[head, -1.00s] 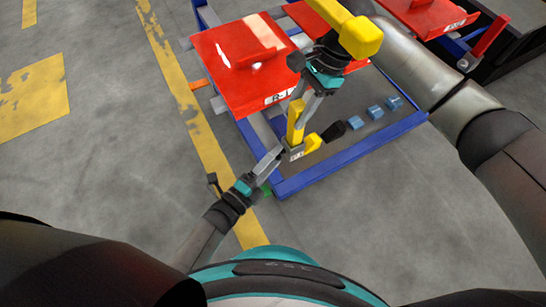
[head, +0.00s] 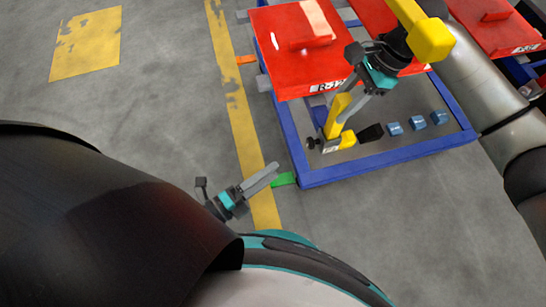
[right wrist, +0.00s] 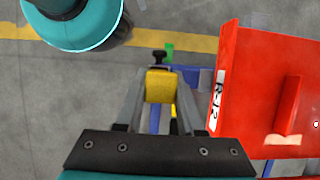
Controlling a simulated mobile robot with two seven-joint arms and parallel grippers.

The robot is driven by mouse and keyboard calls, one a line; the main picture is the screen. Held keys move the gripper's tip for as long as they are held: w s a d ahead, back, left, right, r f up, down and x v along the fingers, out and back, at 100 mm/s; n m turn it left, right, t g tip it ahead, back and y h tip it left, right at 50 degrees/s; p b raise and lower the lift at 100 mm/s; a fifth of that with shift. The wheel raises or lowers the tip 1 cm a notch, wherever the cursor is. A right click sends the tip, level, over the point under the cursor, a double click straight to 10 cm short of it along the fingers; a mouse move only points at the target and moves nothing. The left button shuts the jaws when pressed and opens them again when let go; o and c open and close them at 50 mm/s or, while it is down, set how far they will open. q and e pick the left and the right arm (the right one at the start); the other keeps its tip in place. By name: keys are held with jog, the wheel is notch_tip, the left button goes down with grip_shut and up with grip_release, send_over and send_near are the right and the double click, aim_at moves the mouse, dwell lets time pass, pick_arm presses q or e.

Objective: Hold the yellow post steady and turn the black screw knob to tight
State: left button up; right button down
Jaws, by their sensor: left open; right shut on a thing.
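My right gripper (head: 350,103) is shut on the post. The small black screw knob (head: 312,143) sticks out at the left side of the bracket low on the post; it also shows just beyond the post in the right wrist view (right wrist: 158,56). How tight it is cannot be told. My left gripper (head: 274,171) is open and empty, below and left of the knob, apart from it.
The blue frame (head: 375,161) carries red panels (head: 285,60). A black piece (head: 371,133) and several blue blocks (head: 417,123) lie inside it. A green piece (head: 284,179) is at the frame's corner, close to my left fingertips. The floor at left is clear.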

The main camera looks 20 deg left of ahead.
jog(key=shift+c, duration=2.2)
grip_release()
jog(key=shift+r, duration=0.1)
